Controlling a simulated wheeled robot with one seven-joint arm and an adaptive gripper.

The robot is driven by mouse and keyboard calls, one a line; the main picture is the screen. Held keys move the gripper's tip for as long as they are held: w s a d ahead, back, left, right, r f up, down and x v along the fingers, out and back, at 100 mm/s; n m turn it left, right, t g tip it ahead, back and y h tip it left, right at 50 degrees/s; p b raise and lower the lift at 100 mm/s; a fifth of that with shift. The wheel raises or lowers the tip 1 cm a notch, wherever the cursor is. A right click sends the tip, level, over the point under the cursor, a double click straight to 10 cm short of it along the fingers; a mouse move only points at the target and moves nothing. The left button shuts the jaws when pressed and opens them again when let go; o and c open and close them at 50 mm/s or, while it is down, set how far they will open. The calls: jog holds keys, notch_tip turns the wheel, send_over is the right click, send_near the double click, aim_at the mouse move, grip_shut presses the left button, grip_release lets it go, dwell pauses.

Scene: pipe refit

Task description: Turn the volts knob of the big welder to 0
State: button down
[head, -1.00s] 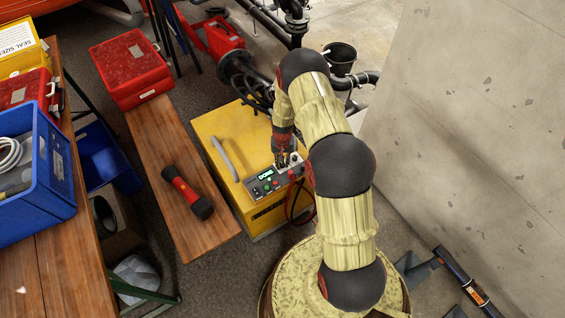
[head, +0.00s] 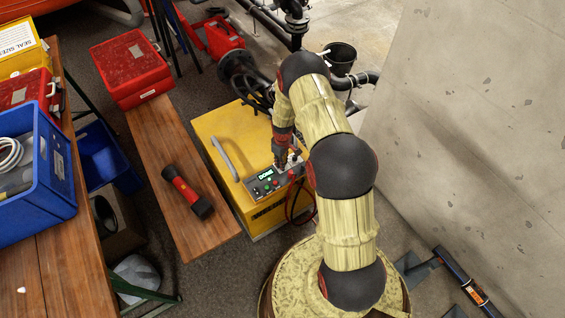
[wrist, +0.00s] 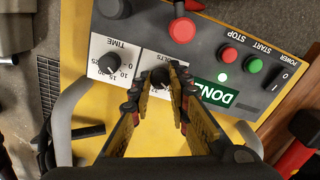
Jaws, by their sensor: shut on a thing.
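The big welder (head: 223,127) is a yellow box with a grey control panel on its near top edge. In the wrist view, the dark volts knob (wrist: 159,77) stands on a white scale marked VOLTS, mostly covered by my fingers. My gripper (wrist: 163,74) is shut on this knob, one finger on each side. The scale numbers and the pointer's setting cannot be read. The time knob (wrist: 116,62) stands beside it with its own white scale. In the head view, my gripper (head: 281,159) is down at the panel.
A grey handle (head: 223,158) arches over the welder's top. A bench with a flashlight (head: 188,192) stands to the left.

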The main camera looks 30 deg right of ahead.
jog(key=n, duration=0.5)
jog(key=shift+w+r+n, duration=0.1)
jog(key=shift+n, duration=0.3)
dwell(0.4)
jog(key=c, duration=1.7)
grip_release()
jog(key=shift+o, duration=0.2)
notch_tip(320, 180, up, 12)
